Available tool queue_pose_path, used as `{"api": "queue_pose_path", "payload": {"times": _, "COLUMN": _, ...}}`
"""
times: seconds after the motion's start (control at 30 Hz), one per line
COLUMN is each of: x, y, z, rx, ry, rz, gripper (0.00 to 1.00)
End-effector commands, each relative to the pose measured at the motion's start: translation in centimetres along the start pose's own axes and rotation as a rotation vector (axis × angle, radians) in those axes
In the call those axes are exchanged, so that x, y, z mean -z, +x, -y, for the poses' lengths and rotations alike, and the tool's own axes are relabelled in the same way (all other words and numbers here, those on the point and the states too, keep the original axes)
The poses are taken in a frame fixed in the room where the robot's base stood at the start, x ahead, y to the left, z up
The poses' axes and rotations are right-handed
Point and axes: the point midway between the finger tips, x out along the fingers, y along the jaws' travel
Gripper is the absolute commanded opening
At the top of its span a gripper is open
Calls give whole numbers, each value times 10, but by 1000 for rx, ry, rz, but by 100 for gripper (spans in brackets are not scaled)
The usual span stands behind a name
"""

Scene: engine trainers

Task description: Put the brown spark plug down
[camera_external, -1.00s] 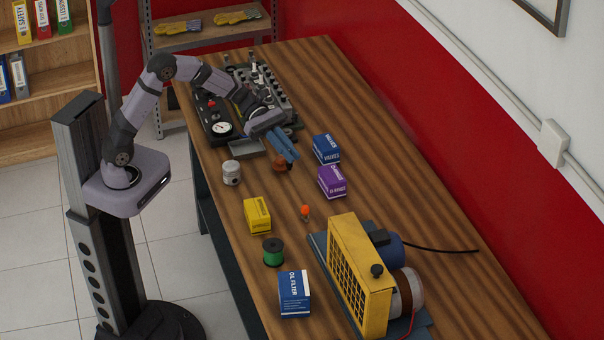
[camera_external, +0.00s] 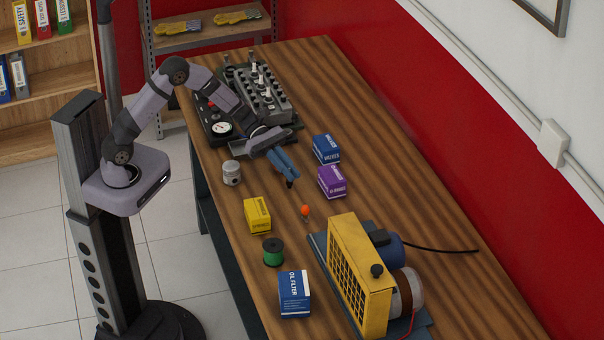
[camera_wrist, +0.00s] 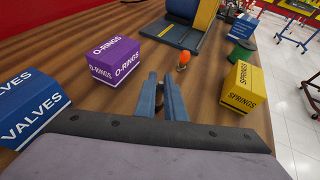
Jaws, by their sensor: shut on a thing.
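My gripper (camera_external: 289,171) is above the table, between the metal piston and the purple O-rings box. It also shows in the wrist view (camera_wrist: 162,82), with its blue fingers close together. It is shut on the brown spark plug (camera_external: 290,184), whose small dark end shows below the fingertips. In the wrist view the plug is mostly hidden between the fingers. I cannot tell whether it touches the table. An orange spark plug (camera_external: 305,210) lies in front of the purple box and shows in the wrist view (camera_wrist: 183,60).
The purple O-rings box (camera_external: 332,181) and blue valves box (camera_external: 326,149) stand right of the gripper. The piston (camera_external: 232,173) and yellow springs box (camera_external: 257,214) are left. The engine head (camera_external: 262,96) is behind.

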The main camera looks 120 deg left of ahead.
Motion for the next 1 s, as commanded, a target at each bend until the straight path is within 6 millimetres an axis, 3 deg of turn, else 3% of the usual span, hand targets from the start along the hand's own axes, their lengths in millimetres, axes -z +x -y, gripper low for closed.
{"api": "queue_pose_path", "payload": {"times": 0.23, "x": 3, "y": 1, "z": 0, "rx": 0, "ry": 0, "rz": 0, "gripper": 0}}
{"api": "queue_pose_path", "payload": {"times": 0.33, "x": 2, "y": 1, "z": 0, "rx": 0, "ry": 0, "rz": 0, "gripper": 28}}
{"api": "queue_pose_path", "payload": {"times": 0.77, "x": -2, "y": -1, "z": 0, "rx": -1, "ry": 0, "rz": 1, "gripper": 28}}
{"api": "queue_pose_path", "payload": {"times": 1.0, "x": 0, "y": -31, "z": -2, "rx": -5, "ry": 0, "rz": 1, "gripper": 28}}
